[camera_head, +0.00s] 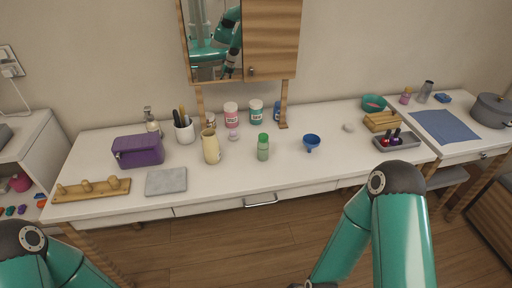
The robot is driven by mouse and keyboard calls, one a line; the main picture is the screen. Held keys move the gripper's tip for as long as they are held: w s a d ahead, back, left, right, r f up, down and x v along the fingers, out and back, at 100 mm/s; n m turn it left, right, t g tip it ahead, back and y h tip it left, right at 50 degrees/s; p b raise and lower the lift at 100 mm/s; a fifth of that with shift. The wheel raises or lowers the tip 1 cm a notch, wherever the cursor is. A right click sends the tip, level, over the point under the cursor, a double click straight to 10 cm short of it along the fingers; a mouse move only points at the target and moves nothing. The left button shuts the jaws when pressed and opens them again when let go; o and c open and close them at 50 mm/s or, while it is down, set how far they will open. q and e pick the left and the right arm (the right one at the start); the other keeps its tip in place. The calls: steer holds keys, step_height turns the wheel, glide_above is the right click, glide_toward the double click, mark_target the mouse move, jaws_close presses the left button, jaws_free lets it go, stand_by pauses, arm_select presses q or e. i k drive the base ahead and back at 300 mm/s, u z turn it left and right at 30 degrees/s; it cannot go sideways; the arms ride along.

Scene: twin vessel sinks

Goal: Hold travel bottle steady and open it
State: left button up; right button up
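The travel bottle (263,152) looks like the small pale-green bottle with a bright green cap, standing upright near the middle of the white counter. Its cap (263,138) is on. Nothing touches the bottle. My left arm shows only as a teal and dark link at the bottom left corner. My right arm rises from the bottom right and bends back down toward the bottom edge. Neither gripper's fingers show, and both arms are in front of the counter, apart from the bottle.
A blue funnel (312,142) stands right of the bottle and a cream pump bottle (211,147) left of it. Jars (231,115) stand behind. A purple case (138,151), grey mat (166,181) and wooden peg rack (92,189) are at left. The counter front before the bottle is clear.

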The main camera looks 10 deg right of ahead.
mark_target(262, 149)
steer(key=i, duration=0.85)
steer(key=z, duration=0.05)
